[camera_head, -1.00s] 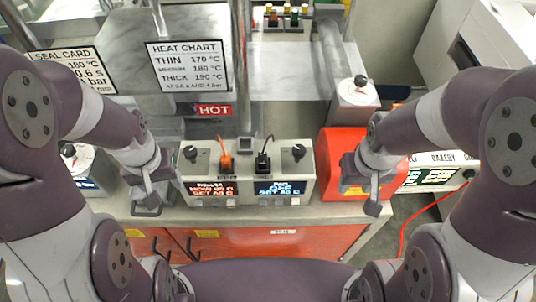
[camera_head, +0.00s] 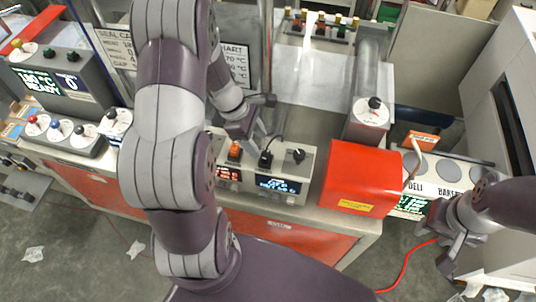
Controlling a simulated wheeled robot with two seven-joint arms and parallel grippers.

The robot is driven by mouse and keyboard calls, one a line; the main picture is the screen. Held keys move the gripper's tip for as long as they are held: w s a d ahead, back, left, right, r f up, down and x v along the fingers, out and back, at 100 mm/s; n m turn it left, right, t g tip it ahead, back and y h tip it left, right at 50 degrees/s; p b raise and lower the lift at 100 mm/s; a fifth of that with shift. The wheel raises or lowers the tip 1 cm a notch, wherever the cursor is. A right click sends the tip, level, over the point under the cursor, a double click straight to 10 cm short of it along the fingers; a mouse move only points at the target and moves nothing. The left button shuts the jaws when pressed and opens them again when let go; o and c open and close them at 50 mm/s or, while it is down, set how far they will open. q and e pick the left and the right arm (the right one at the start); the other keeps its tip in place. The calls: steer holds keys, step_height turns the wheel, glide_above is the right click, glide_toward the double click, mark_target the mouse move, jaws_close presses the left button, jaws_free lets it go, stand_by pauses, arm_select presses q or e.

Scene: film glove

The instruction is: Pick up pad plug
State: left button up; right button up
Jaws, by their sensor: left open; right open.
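A grey two-channel controller box (camera_head: 309,160) stands on the bench with two lit displays. An orange plug (camera_head: 235,151) and a black plug (camera_head: 266,158) sit upright in its top, each with a cable. I cannot tell from the labels which is the pad plug. My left gripper (camera_head: 262,122) is open and empty, just behind and above the two plugs, with no contact that I can see. My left arm hides the box's left end.
A red housing (camera_head: 358,178) stands right of the controller. A white box with a black knob (camera_head: 370,116) is behind it. The heat chart sign (camera_head: 236,62) is partly behind my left arm. A grey READY console (camera_head: 62,80) stands at far left. A red cable (camera_head: 408,262) hangs at right.

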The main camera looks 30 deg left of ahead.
mark_target(264, 152)
arm_select(q)
steer(key=shift+w+d+f+p, duration=0.15)
steer(key=shift+d+f+p, duration=0.6)
steer(key=shift+f, duration=0.25)
steer(key=f, duration=0.3)
steer(key=shift+w, duration=0.2)
steer(key=shift+a+f, duration=0.1)
steer(key=shift+f, duration=0.05)
steer(key=shift+d, duration=0.2)
steer(key=shift+c, duration=0.3)
steer(key=shift+d, duration=0.15)
jaws_close()
